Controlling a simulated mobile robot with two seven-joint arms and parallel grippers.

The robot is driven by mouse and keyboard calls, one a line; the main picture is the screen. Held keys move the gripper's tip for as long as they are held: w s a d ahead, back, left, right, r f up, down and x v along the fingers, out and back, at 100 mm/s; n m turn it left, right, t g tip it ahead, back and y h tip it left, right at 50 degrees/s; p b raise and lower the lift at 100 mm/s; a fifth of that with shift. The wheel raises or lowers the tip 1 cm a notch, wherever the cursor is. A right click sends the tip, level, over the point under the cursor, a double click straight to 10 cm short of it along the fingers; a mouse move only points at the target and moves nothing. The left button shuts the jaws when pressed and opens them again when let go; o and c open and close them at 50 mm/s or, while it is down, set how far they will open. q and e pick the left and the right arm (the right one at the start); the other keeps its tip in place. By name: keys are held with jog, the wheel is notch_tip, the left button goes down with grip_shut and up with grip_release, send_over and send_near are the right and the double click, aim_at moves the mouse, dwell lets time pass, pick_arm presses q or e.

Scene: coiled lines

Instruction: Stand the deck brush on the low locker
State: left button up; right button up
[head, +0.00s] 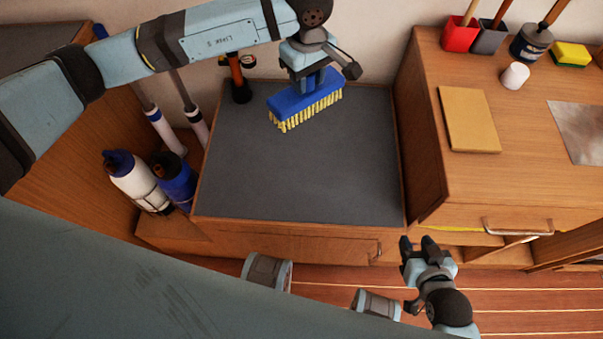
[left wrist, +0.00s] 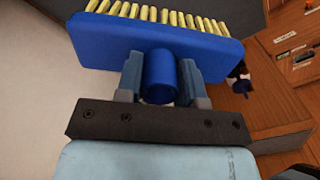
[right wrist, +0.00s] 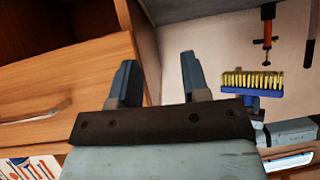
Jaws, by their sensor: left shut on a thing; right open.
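The deck brush (head: 306,101) has a blue block with yellow bristles. My left gripper (head: 311,80) is shut on its blue stub, and the bristles point down over the back of the low locker. In the left wrist view the brush (left wrist: 155,40) shows with its stub between the fingers. I cannot tell whether the bristles touch the top. My right gripper (head: 420,245) is open and empty, in front of the locker's right corner. The brush also shows in the right wrist view (right wrist: 252,84).
Bottles (head: 140,180) stand left of the locker. A dark-based item with an orange handle (head: 240,80) stands at its back left corner. The taller cabinet (head: 510,180) on the right carries a tan board (head: 468,120), a white cup (head: 515,75), a sponge (head: 570,55) and several tool holders.

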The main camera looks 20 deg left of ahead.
pick_arm(q)
jog(key=shift+w+d+f+n+b, duration=0.25)
jog(key=shift+d+f+n, duration=0.2)
jog(key=shift+f, duration=0.3)
jog(key=shift+s+f+b, duration=0.1)
jog(key=shift+f+b, duration=0.55)
jog(key=shift+f, duration=9.15)
jog(key=shift+f, duration=0.2)
jog(key=o, duration=0.9)
jog(key=shift+r, duration=0.1)
